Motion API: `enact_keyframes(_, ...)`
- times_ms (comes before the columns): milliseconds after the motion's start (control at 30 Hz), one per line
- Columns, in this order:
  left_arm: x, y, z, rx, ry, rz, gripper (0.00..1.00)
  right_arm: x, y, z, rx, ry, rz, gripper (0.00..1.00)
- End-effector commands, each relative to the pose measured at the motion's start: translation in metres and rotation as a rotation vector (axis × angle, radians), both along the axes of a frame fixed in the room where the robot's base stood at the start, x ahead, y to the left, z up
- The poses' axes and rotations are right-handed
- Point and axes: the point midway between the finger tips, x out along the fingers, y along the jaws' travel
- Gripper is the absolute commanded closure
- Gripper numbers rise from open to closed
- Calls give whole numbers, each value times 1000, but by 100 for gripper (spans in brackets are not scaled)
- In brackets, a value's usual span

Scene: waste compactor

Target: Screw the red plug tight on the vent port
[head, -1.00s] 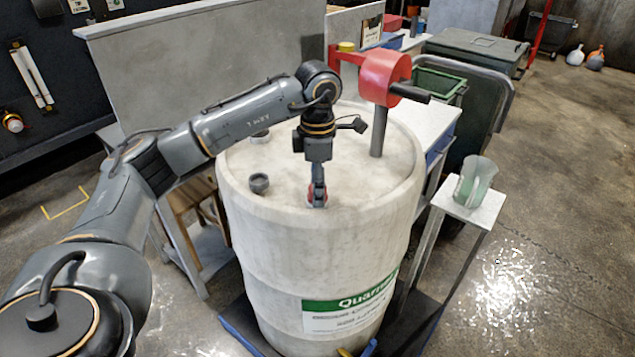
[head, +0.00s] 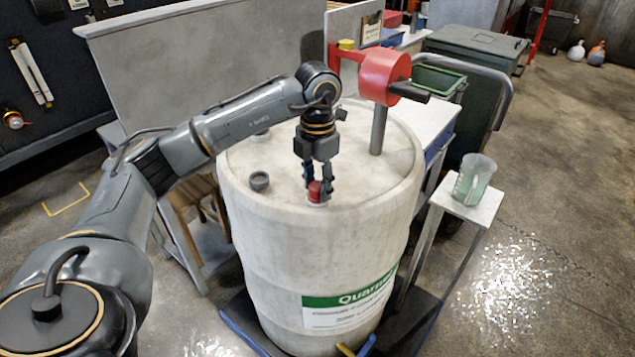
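The red plug (head: 315,192) sits upright on the near part of the pale drum's top (head: 287,195), close to the rim. The vent port under it is hidden by the plug, apart from a pale ring at its base. My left gripper (head: 318,187) points down at the plug from above. Its two dark fingers stand on the left and right sides of the plug and appear shut on it. Any small gap there is too small to see. My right gripper is not in view.
A red pump with a grey stem (head: 379,130) rises from the back right. A clear jug (head: 474,178) stands on a small side stand (head: 487,210). A grey panel (head: 205,60) stands behind the drum.

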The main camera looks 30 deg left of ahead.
Motion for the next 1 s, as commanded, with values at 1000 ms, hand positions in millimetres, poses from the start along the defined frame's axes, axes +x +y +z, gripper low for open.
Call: enact_keyframes(1000,0,0,0,0,0,-456,100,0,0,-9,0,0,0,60)
